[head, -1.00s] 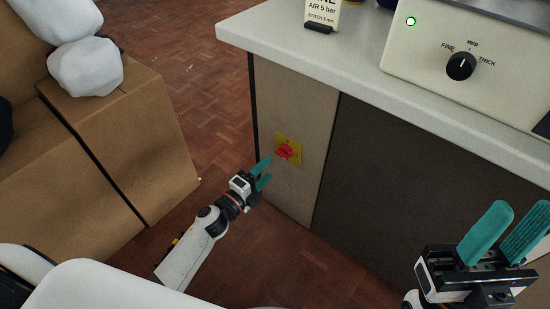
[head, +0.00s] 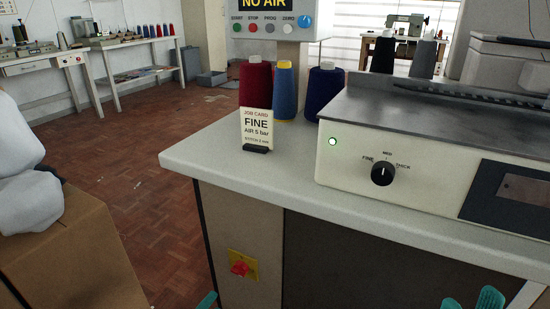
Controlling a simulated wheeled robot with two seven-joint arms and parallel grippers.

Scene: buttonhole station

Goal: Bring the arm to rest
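My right gripper (head: 471,301) shows at the bottom right edge, as two teal fingertips held apart with nothing seen between them. It is in front of the station's dark lower panel. Of my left gripper (head: 207,301) only a teal tip shows at the bottom edge, below and left of the red switch; the rest is out of frame. The red rotary switch (head: 240,268) sits on a yellow plate on the cabinet front, apart from the visible tip. The selector knob (head: 383,173) has its white mark pointing up, near MED. Both arms are out of view.
The station's worktop (head: 215,155) juts out above the grippers. A job card (head: 256,128) reads FINE, AIR 5 bar. The display (head: 265,4) reads NO AIR. Thread cones (head: 285,90) stand behind. A cardboard box (head: 75,260) is at left, with open floor (head: 160,215) between.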

